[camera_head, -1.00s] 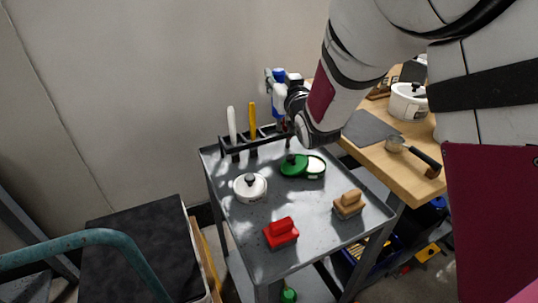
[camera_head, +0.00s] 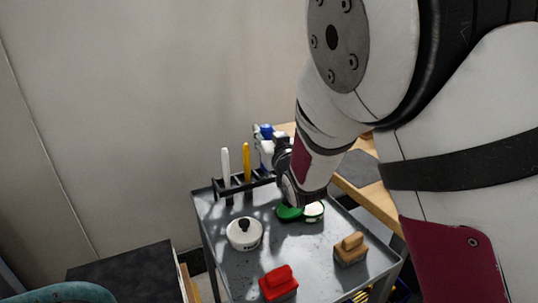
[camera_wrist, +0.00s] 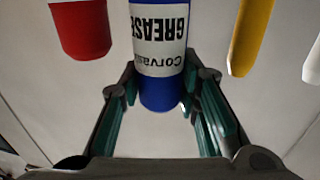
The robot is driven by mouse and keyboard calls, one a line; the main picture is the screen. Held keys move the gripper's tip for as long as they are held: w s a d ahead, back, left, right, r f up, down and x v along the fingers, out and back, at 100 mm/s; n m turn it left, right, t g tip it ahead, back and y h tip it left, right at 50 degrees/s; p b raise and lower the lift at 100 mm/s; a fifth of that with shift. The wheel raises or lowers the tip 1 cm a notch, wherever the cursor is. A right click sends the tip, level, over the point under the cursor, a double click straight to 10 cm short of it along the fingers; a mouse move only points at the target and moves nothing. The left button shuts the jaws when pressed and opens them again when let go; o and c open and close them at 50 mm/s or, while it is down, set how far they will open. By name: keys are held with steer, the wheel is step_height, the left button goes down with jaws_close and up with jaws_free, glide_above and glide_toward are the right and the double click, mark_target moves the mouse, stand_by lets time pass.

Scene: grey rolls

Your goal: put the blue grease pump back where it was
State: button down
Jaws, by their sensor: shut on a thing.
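The blue grease pump (camera_wrist: 160,50) is a blue cylinder with a white "GREASE" label, upside down in the wrist view. My gripper (camera_wrist: 162,88) is shut on it, with a finger on each side. In the head view the pump (camera_head: 265,131) shows blue and white at the back of the grey cart, just right of the yellow tool. It is upright there, by the right end of the black rack (camera_head: 240,187). My wrist hides its lower part, so I cannot tell whether it is in the rack.
A yellow tool (camera_head: 247,160) and a white tool (camera_head: 226,165) stand in the rack. A red cylinder (camera_wrist: 80,30) is beside the pump in the wrist view. The cart (camera_head: 225,272) also holds a white pot (camera_head: 244,234), green tins (camera_head: 290,213), a red block (camera_head: 278,284) and a wooden block (camera_head: 350,249).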

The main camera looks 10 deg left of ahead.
step_height(320, 180, down, 4)
steer(key=shift+f+b, duration=0.25)
steer(key=shift+b, duration=0.55)
steer(key=c, duration=1.2)
jaws_free()
steer(key=shift+f, duration=0.15)
steer(key=p+v, duration=0.2)
steer(key=v, duration=1.1)
steer(key=shift+s+d, duration=0.2)
steer(key=shift+s, duration=0.15)
